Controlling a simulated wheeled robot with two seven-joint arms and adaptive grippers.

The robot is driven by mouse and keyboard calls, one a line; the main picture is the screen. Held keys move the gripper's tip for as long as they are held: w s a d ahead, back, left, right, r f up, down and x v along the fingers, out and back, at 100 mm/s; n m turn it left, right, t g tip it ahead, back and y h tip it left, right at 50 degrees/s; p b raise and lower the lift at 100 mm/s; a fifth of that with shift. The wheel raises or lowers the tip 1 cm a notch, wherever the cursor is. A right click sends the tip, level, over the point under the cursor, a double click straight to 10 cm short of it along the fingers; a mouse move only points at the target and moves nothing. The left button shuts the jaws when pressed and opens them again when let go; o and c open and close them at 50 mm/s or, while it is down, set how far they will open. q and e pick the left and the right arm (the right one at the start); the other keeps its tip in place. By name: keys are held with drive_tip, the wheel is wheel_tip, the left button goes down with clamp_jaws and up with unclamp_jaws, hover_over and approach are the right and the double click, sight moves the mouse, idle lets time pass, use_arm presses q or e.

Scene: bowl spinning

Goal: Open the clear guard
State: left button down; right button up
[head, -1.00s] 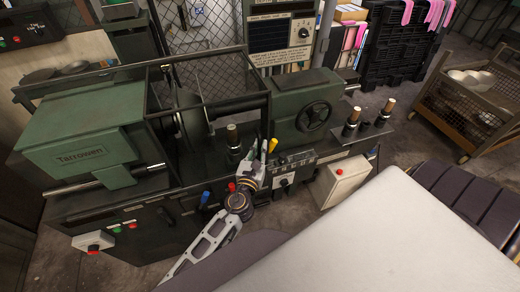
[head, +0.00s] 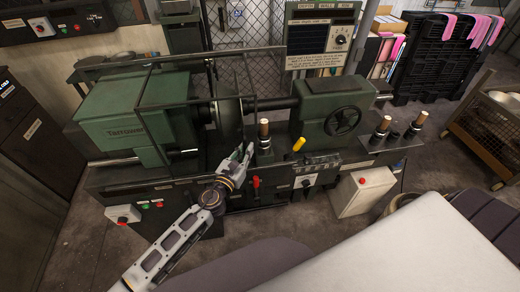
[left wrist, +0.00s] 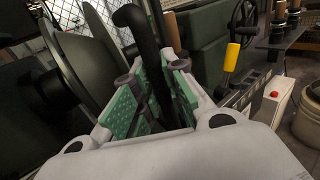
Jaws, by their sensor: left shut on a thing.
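The clear guard (head: 255,75) is a see-through panel in a thin dark frame. It stands over the round chuck disc (head: 227,115) of the green lathe. How far it stands open I cannot tell. My left gripper (head: 243,153) is low in front of the guard's right part in the head view. In the left wrist view its green-padded fingers (left wrist: 152,85) are shut on a dark bar (left wrist: 143,32), which looks like the guard's handle. The bar's lower end is partly hidden between the fingers. My right gripper is in neither view.
The green headstock (head: 122,108) is left of the disc; the tailstock with its handwheel (head: 342,120) is right. A pale surface (head: 425,240) fills the front right.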

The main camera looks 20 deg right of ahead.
use_arm(q)
drive_tip(key=b, duration=0.3)
approach(208, 148)
drive_tip(key=x, duration=0.5)
drive_tip(key=shift+d+f, duration=0.1)
drive_tip(key=shift+d, duration=0.25)
drive_tip(key=shift+w+a, duration=0.1)
drive_tip(key=shift+a, duration=0.2)
drive_tip(key=c, duration=1.7)
unclamp_jaws()
drive_tip(key=shift+a, duration=0.1)
drive_tip(key=shift+s+a, duration=0.25)
drive_tip(key=shift+s, duration=0.1)
drive_tip(key=shift+v, duration=5.5)
